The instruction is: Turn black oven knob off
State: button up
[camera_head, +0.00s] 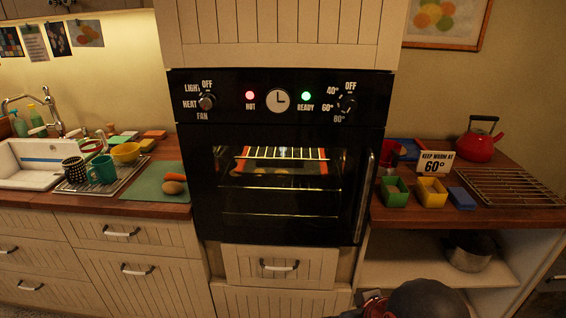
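The black oven (285,225) is built into the cabinet in the middle. Its left knob (207,101) is dark, with the labels OFF, LIGHT, HEAT and FAN around it. Its right knob (348,104) is dark, with OFF, 40°, 60° and 80° around it. The pointer settings are too small to tell surely. The red HOT lamp (250,95) and the green READY lamp (306,96) are lit. The oven is lit inside, its door is shut, and a tray (282,154) sits on a rack. Part of my arm shows at the bottom right; my gripper is not seen.
The vertical door handle (363,197) sticks out at the oven's right. The left counter holds a green board (160,184) and dishes. The oven front looks clear.

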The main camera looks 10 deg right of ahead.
aim_at(349, 104)
jog(key=k+l+u, duration=0.15)
jog(key=l, duration=0.35)
jog(key=k+l+u, duration=0.1)
jog(key=k+l, duration=0.15)
jog(key=l, duration=0.2)
jog(key=k+l+u, duration=0.15)
jog(key=l, duration=0.3)
jog(key=k+l+u, duration=0.1)
jog(key=k+l, duration=0.25)
